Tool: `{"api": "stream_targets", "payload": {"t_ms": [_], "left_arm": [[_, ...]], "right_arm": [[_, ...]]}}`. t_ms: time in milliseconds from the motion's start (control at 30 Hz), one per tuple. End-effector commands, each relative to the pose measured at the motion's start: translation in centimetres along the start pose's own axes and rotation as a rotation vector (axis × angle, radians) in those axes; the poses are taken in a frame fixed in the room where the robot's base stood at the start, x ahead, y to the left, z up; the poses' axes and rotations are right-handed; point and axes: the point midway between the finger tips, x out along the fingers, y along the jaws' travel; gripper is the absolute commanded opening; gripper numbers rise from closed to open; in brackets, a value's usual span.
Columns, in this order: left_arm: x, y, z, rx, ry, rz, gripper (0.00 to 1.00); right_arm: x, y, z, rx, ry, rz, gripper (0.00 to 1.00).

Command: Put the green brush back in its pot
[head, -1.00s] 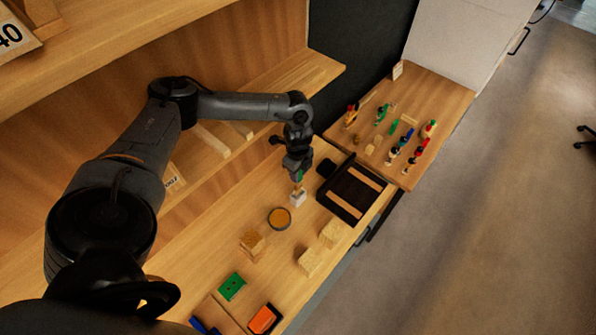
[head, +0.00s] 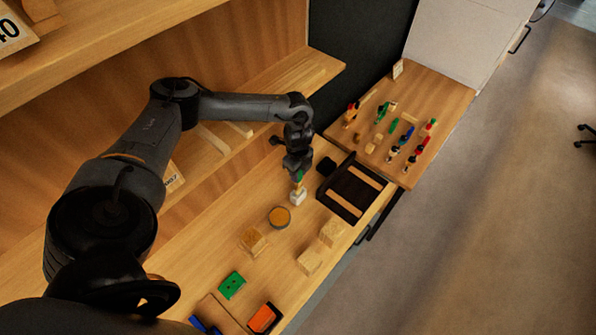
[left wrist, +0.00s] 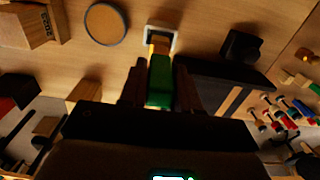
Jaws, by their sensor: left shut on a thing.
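The green brush (left wrist: 160,82) is held between the fingers of my left gripper (head: 298,173), which is shut on it. The brush also shows in the head view (head: 299,177) as a small green piece under the fingers. Its yellowish lower end points down at the small white pot (head: 298,198). In the left wrist view that end overlaps the opening of the pot (left wrist: 161,36). I cannot tell how deep it sits or whether it touches the pot. My right gripper is not in view.
A round tin (head: 280,217) stands beside the pot. A dark tray with wooden strips (head: 341,204) and a small black block (head: 326,167) lie to the right. Wooden blocks (head: 254,241) and a green block (head: 232,286) lie nearer. A side board (head: 448,100) holds several small coloured tools.

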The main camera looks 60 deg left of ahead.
Motion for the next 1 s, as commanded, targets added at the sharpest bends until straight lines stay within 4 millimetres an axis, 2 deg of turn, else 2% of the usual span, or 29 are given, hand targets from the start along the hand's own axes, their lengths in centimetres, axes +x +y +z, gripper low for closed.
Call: {"api": "stream_targets", "payload": {"t_ms": [667,700,867,1000], "left_arm": [[2.2,0.0,0.1,-0.002,0.000,0.001,0.01],[2.1,0.0,0.1,-0.003,-0.001,0.000,0.35],[2.1,0.1,0.2,-0.003,-0.002,0.002,0.59],[2.2,0.1,0.2,-0.003,-0.003,0.002,0.61]], "right_arm": [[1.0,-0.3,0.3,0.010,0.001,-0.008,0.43],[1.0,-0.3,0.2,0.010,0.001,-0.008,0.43],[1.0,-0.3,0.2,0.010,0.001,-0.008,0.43],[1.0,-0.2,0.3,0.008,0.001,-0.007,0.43]]}}
